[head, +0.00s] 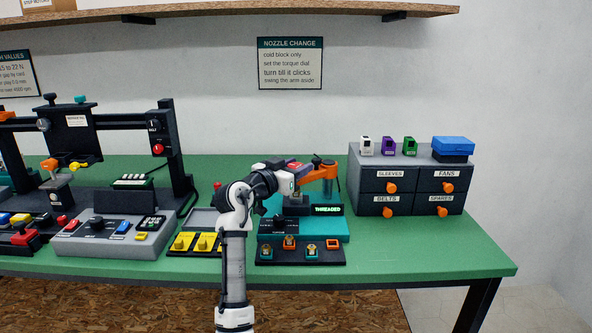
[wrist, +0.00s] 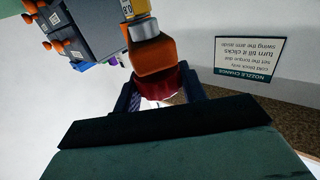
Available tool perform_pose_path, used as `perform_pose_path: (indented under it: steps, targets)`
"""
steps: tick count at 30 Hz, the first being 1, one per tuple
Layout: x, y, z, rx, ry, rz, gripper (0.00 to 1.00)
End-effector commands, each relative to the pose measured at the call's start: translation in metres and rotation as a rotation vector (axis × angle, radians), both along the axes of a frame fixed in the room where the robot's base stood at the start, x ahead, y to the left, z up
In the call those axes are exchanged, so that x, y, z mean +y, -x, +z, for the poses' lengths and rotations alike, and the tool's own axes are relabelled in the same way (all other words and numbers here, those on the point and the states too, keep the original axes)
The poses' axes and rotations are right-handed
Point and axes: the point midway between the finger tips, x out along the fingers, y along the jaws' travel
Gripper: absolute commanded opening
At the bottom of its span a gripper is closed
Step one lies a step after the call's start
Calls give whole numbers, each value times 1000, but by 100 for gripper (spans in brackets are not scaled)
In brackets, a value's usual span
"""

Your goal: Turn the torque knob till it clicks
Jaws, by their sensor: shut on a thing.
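The red torque knob (wrist: 165,84) sits between the two dark fingers of my gripper (wrist: 160,92) in the wrist view, and they are closed on its sides. Above it there is an orange block (wrist: 154,57) with a grey collar and a yellow scale, partly cut off. In the head view my gripper (head: 292,167) is beside the orange swing arm (head: 322,172) of the teal nozzle station (head: 335,228). The knob is mostly hidden there by my gripper. A small display (head: 327,210) on the station reads THREADED in green.
A nozzle rack (head: 300,256) lies in front of the station. A grey drawer cabinet (head: 408,180) with orange knobs stands close on the right. Yellow items (head: 193,242) and a printer (head: 95,150) are to the left. The green bench (head: 450,250) is clear at front right.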

Motion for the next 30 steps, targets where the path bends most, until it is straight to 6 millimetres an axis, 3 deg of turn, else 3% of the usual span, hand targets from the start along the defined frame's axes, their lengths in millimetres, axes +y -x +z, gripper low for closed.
perform_pose_path:
  steps: [9, 10, 14, 24, 30]
  targets:
    - [0, 0, 0, 2, 1, 0, 18]
    - [0, 0, 0, 2, 1, 0, 45]
    - [0, 0, 0, 2, 1, 0, 62]
    - [2, 2, -1, 1, 1, 1, 62]
    - [22, 25, -2, -2, 1, 4, 62]
